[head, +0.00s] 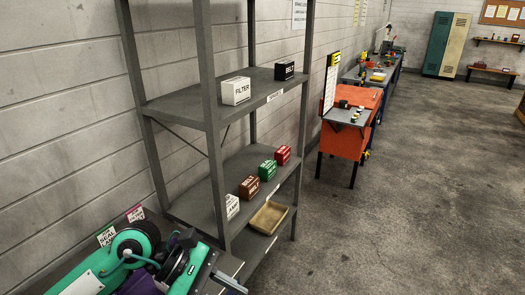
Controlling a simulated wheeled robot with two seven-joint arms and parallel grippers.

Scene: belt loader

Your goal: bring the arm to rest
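A teal, black and purple assembly (192,268) with a round black wheel fills the lower left corner and is cut off by the bottom edge. Nothing held by a gripper is visible.
A grey metal shelf rack (210,110) stands close, with FILTER (236,91) and BELT (285,70) boxes above. Brown (249,188), green (267,170) and red (283,155) boxes and a shallow tan tray (268,217) sit lower. An orange cabinet (345,140) stands beyond. Right floor is clear.

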